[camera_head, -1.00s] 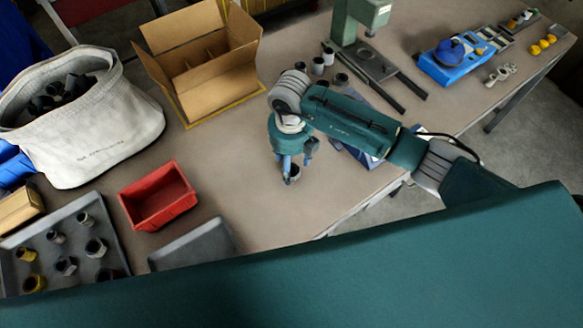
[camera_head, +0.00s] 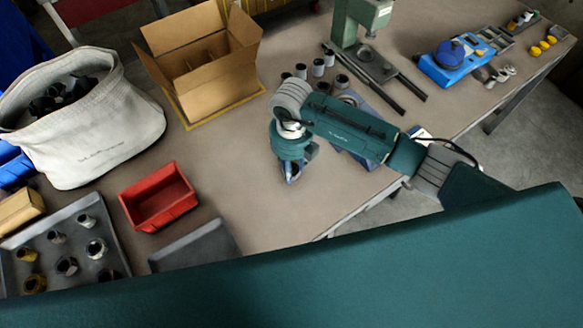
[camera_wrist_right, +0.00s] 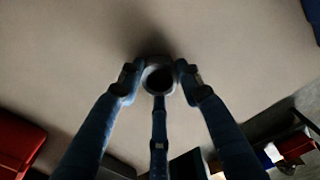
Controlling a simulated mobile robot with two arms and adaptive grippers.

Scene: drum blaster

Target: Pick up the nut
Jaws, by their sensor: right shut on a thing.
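My right gripper (camera_head: 290,178) is over the bare middle of the table in the head view. In the right wrist view its fingers (camera_wrist_right: 158,78) are shut on the nut (camera_wrist_right: 159,74), a dark ring with its hole facing the camera. In the head view the fingers mostly hide the nut, and I cannot tell whether it touches the table. My left gripper is not in view.
A grey tray (camera_head: 50,237) with several nuts lies at the lower left, beside a red bin (camera_head: 160,200). An open cardboard box (camera_head: 205,75) and a white fabric bag (camera_head: 110,135) stand behind. Several dark cylinders (camera_head: 318,68) stand near the green press (camera_head: 352,25).

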